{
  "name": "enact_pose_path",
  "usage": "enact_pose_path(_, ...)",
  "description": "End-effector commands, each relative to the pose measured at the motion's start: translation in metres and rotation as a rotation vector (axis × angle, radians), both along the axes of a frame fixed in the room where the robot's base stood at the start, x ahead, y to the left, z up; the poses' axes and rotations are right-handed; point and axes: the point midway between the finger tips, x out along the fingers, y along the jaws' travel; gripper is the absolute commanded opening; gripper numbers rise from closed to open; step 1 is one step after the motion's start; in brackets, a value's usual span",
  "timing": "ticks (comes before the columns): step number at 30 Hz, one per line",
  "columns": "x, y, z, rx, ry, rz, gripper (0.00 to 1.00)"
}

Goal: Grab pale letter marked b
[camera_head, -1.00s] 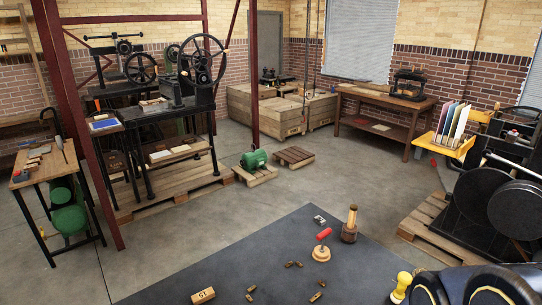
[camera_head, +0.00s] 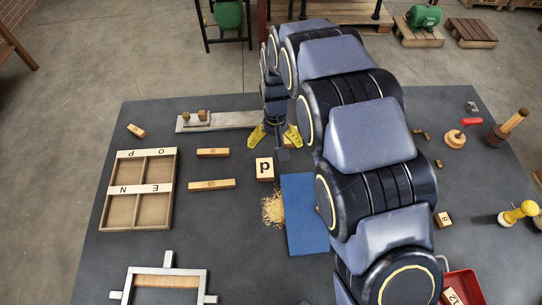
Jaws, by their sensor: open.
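A pale-faced block (camera_head: 264,166) with a black letter lies on the dark table top; the letter reads like a "d" from this side. My gripper (camera_head: 275,136) is open, its two yellow fingers spread and pointing down, just beyond the pale block. No block shows clearly held between the fingers. A small dark piece (camera_head: 283,155) sits beside the pale block, close to the right finger. How high the fingertips are above the table is hard to tell.
A divided tray (camera_head: 175,195) with letter labels stands at left. Wooden bars (camera_head: 211,185) lie between it and the pale block. A blue board (camera_head: 303,230) and yellowish grains (camera_head: 272,207) are nearer. A metal frame (camera_head: 203,280) is at front; my arm hides much at right.

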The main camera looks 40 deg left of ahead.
Motion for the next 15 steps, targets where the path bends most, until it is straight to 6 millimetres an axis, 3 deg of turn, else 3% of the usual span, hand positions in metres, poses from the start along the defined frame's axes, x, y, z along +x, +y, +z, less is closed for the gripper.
enact_pose_path(1,-0.007,0.013,-0.011,0.003,0.000,0.024,0.83)
enact_pose_path(5,-0.016,0.027,-0.026,0.009,-0.001,0.051,0.83)
enact_pose_path(15,-0.017,0.028,-0.058,0.010,-0.003,0.055,0.83)
